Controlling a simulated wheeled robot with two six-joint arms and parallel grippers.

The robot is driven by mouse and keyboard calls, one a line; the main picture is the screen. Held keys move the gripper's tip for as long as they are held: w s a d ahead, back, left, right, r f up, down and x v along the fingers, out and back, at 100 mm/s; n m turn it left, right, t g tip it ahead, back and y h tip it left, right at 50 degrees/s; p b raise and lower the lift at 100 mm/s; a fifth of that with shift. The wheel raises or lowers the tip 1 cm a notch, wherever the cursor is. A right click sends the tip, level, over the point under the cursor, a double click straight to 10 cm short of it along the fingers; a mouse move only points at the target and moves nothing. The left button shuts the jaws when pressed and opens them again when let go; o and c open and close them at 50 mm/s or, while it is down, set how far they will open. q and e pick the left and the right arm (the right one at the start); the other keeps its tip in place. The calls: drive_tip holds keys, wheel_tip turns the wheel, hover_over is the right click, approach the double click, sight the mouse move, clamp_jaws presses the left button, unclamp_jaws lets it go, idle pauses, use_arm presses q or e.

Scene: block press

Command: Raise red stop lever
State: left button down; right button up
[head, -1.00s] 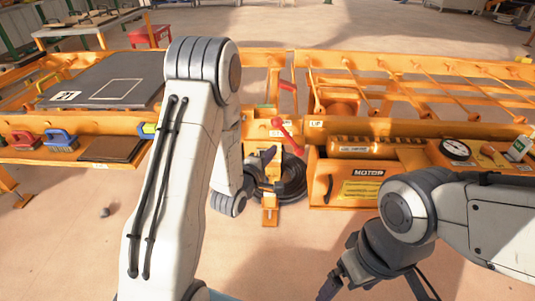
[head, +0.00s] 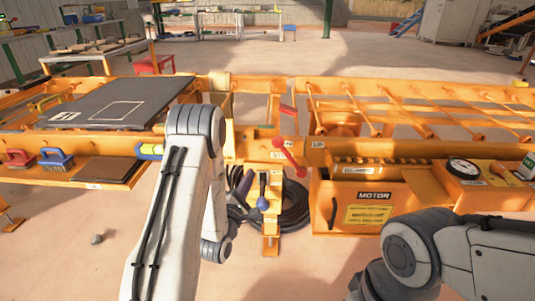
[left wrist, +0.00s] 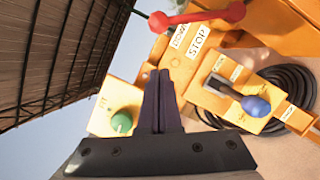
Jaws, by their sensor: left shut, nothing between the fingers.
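The red stop lever (head: 289,157) is a red bar with a ball at each end, beside the STOP label on the orange press. In the head view it slants down to the right. It also shows at the top of the left wrist view (left wrist: 200,17), just past the fingertips. My left gripper (left wrist: 158,78) is shut and empty, its fingers together, pointing toward the STOP label and apart from the lever. In the head view my left arm hides most of this gripper. My right gripper is out of frame; only its arm shows at lower right.
A blue-knobbed lever (left wrist: 255,105) and a green knob (left wrist: 121,123) sit near the left gripper. A coiled black hose (head: 293,208) lies on the floor around the post. The orange motor box (head: 372,207) stands to the right, and a dark board (head: 92,107) lies on the left.

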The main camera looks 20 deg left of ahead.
use_arm(q)
drive_tip(key=w+d+r+b, duration=0.1)
drive_tip(key=w+d+r, duration=0.1)
drive_tip(key=w, duration=0.7)
drive_tip(key=shift+w+d+r, duration=0.15)
drive_tip(key=shift+w+r, duration=0.25)
drive_tip(key=shift+r, duration=0.15)
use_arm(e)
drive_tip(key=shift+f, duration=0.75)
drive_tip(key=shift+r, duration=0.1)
